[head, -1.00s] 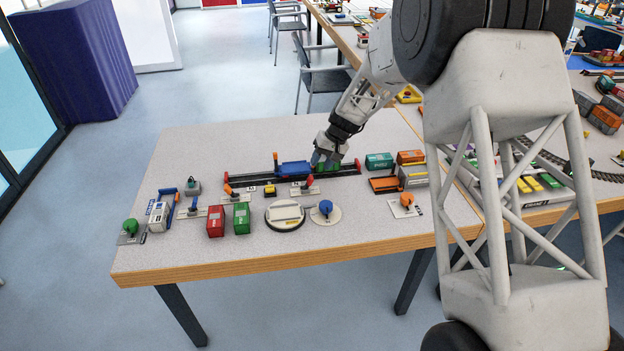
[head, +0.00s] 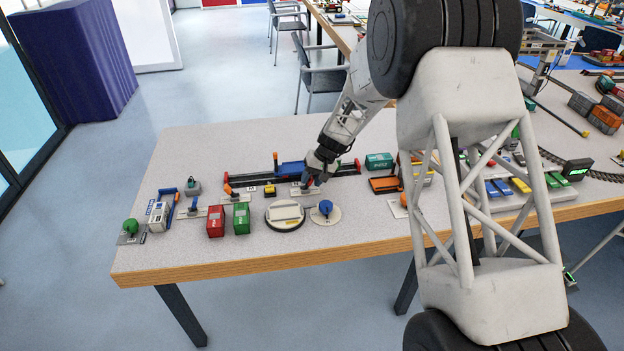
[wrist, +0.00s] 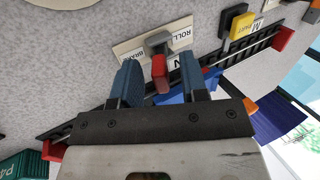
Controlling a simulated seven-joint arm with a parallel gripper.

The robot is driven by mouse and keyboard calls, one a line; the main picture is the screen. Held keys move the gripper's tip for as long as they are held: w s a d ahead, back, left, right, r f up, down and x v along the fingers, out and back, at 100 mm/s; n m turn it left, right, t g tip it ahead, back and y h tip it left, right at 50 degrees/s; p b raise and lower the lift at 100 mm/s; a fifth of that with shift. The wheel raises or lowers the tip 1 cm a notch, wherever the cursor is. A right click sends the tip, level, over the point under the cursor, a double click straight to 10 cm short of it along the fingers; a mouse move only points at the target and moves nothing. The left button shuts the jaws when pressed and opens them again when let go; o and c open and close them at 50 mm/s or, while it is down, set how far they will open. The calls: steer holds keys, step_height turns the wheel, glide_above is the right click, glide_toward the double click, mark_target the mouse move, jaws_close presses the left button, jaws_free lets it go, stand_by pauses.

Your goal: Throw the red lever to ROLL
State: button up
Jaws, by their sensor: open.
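The red lever (wrist: 160,72) is in the wrist view, on a beige plate (wrist: 128,47) with ROLL printed toward its right end and BRAKE toward its left. A white N tag lies beside the lever. The lever has a dark pivot block and sits near the plate's middle. My gripper (wrist: 159,64) is open, with one blue-grey finger on each side of the lever. I cannot tell whether either finger touches it. In the head view my gripper (head: 313,175) is down over this plate (head: 297,191), and it hides most of the lever.
A black rail (head: 240,178) with red end stops and a blue wagon (head: 290,168) runs just behind. A yellow switch block (wrist: 241,25) is close by. A round white turntable (head: 285,226) and a blue knob (head: 326,207) stand in front.

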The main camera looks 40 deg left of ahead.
mark_target(304, 189)
jaws_close()
steer(key=shift+s+a, duration=0.1)
steer(key=shift+s, duration=0.05)
stand_by(0.4)
steer(key=shift+s+a+r+t+h, duration=0.15)
steer(key=shift+s+a+t+h, duration=0.2)
steer(key=shift+t+h, duration=0.5)
steer(key=shift+s+a+r+t+h, duration=0.1)
steer(key=shift+s+a+t+h, duration=0.25)
steer(key=shift+t+h, duration=0.5)
steer(key=shift+s+a+t+h, duration=0.45)
steer(key=shift+t+h, duration=0.35)
steer(key=shift+s+a+f+t+h, duration=0.15)
steer(key=shift+s+a+t+h, duration=0.1)
steer(key=shift+t+h, duration=0.3)
steer(key=shift+s+a+f+t+h, duration=0.1)
steer(key=shift+s+a+t+h, duration=0.1)
steer(key=shift+t+h, duration=0.35)
